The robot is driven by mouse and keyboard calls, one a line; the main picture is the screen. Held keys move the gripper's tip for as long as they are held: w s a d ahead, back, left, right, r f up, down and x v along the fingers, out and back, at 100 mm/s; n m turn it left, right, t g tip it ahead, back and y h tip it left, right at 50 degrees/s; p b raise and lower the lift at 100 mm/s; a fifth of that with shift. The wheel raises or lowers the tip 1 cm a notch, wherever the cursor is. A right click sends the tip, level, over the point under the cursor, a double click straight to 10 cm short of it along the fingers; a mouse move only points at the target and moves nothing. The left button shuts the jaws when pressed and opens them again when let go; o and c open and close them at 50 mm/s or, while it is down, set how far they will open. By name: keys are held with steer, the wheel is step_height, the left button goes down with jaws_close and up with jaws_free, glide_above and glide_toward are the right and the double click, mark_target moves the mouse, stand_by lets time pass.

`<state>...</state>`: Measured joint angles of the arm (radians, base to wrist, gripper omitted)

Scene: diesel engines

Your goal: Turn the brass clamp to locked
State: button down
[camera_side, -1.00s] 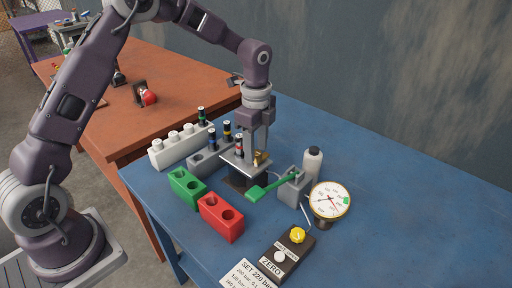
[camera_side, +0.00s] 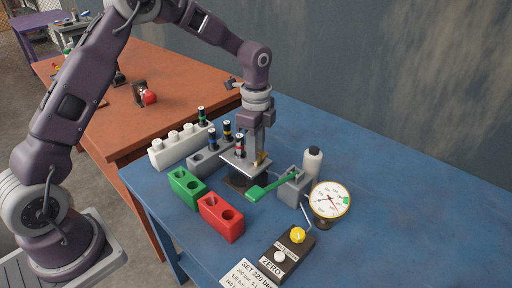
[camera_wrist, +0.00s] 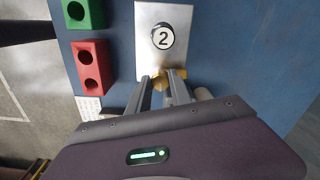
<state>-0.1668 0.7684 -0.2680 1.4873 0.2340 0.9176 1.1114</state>
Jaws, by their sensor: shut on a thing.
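The brass clamp (camera_side: 261,158) sits on the right part of a small metal plate (camera_side: 240,164) on a dark stand. My gripper (camera_side: 257,160) points down over that plate, with its fingertips at the clamp. In the wrist view, the clamp (camera_wrist: 156,75) shows as a gold piece between and beyond my fingertips (camera_wrist: 163,78), at the lower edge of the plate (camera_wrist: 145,50). My gripper is shut on the clamp. The fingers hide much of it, so its exact angle cannot be told. A part marked 2 (camera_wrist: 162,37) stands on the plate.
A green-handled pump (camera_side: 270,188) and a dial gauge (camera_side: 330,199) stand right of the plate. Green (camera_side: 187,187) and red (camera_side: 221,216) blocks are in front. A grey block (camera_side: 205,162) and white rack (camera_side: 180,147) stand behind left. The blue table is clear at right.

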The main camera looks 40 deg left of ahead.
steer(key=n, duration=0.8)
steer(key=shift+d+n, duration=0.1)
steer(key=shift+n, duration=0.2)
steer(key=n, duration=0.4)
steer(key=shift+n, duration=2)
steer(key=c, duration=1.2)
jaws_free()
steer(key=shift+o, duration=0.2)
step_height(320, 180, up, 7)
steer(key=shift+r, duration=0.1)
